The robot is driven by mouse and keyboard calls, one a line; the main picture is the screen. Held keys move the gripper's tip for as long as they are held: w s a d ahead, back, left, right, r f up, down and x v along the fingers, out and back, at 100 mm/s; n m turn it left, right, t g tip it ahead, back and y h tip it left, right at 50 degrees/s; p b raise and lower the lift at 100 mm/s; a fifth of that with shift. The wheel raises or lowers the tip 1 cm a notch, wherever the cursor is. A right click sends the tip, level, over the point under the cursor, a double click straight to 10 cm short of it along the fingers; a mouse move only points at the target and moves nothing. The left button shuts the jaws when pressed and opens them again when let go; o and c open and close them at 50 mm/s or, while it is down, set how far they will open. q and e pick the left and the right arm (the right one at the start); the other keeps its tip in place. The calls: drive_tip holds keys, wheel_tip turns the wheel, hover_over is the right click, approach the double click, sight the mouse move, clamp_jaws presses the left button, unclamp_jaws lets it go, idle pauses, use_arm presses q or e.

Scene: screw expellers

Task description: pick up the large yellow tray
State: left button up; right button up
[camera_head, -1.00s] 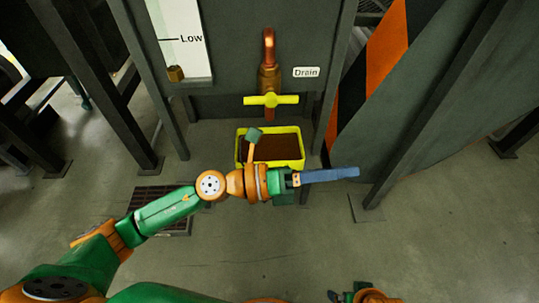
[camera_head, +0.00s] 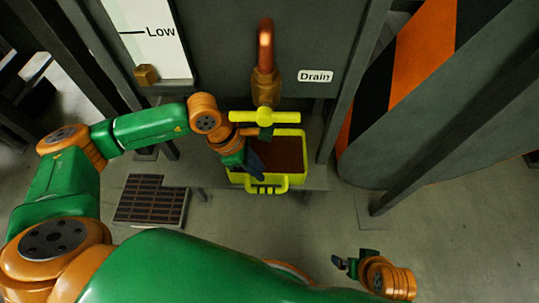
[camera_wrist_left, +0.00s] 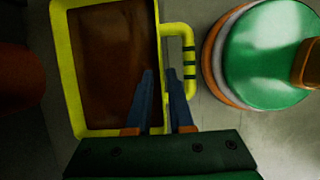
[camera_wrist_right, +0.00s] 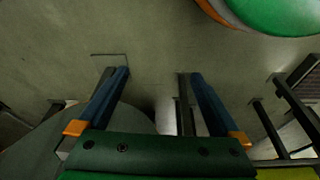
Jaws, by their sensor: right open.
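The large yellow tray (camera_head: 304,134) stands under the tap in the head view, with brown content inside and a yellow handle (camera_head: 268,190) on its front side. My left gripper (camera_head: 258,163) is over the tray's front left part. In the left wrist view the tray (camera_wrist_left: 65,75) shows its handle (camera_wrist_left: 188,55) to the right. My left gripper (camera_wrist_left: 159,75) is partly open there, with a narrow gap and the yellow rim between its fingers; contact cannot be told. My right gripper (camera_wrist_right: 157,75) is wide open and empty, over bare floor; it also shows low in the head view (camera_head: 345,264).
A copper drain pipe with a yellow tap handle (camera_head: 264,117) hangs just above the tray's back edge. A floor grate (camera_head: 152,200) lies to the left. Dark metal posts (camera_head: 450,125) stand to the right. The floor in front of the tray is clear.

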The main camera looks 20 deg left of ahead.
sight(267, 184)
use_arm(q)
drive_tip(key=b+x, duration=0.2)
drive_tip(key=x, duration=0.2)
drive_tip(key=shift+d+f, duration=0.35)
drive_tip(key=shift+f, duration=0.15)
use_arm(e)
drive_tip(key=shift+t, duration=0.5)
wheel_tip(267, 184, up, 5)
drive_tip(key=shift+a+f, duration=0.15)
drive_tip(key=shift+f, duration=0.05)
use_arm(q)
drive_tip(key=shift+r, duration=0.1)
clamp_jaws()
use_arm(e)
drive_tip(key=shift+w, duration=0.1)
